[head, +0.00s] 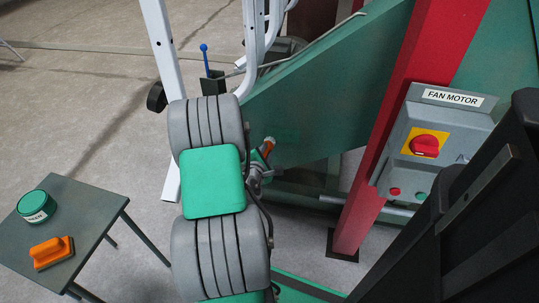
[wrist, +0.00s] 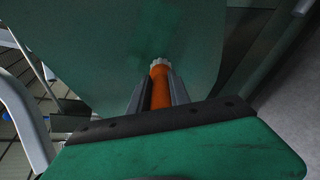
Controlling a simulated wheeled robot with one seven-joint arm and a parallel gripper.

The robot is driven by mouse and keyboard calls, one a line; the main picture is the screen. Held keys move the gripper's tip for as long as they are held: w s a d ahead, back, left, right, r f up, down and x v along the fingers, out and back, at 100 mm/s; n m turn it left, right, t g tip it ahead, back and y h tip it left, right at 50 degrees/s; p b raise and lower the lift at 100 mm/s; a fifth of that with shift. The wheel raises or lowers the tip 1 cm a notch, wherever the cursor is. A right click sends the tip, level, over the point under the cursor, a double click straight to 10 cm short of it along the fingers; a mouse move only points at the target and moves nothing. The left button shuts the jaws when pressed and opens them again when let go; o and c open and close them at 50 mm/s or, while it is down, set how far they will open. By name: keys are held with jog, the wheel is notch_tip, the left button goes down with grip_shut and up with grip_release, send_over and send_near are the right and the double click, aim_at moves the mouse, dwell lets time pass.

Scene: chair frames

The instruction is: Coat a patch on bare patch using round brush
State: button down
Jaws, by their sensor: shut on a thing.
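My gripper (wrist: 158,92) is shut on the orange handle of the round brush (wrist: 160,86), whose pale tip points at a large dull green panel (wrist: 110,45). I cannot tell whether the tip touches the panel. In the head view the brush (head: 268,146) shows just beyond my arm, against the green sloping panel (head: 325,85). A faint darker green area (wrist: 172,22) lies above the tip in the wrist view. I cannot make out a clear edge of the bare patch.
A small dark table (head: 85,212) at the left holds a green tin (head: 37,206) and an orange tool (head: 52,252). A fan motor switch box (head: 432,150) is beside a red post (head: 385,130). White tubing (head: 160,50) stands near my arm.

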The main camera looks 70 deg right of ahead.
jog(key=shift+w+a+r+b, duration=0.15)
jog(key=shift+w+b, duration=0.4)
jog(key=shift+w, duration=0.55)
jog(key=shift+r+p, duration=0.35)
jog(key=shift+p, duration=0.2)
jog(key=shift+s, duration=0.15)
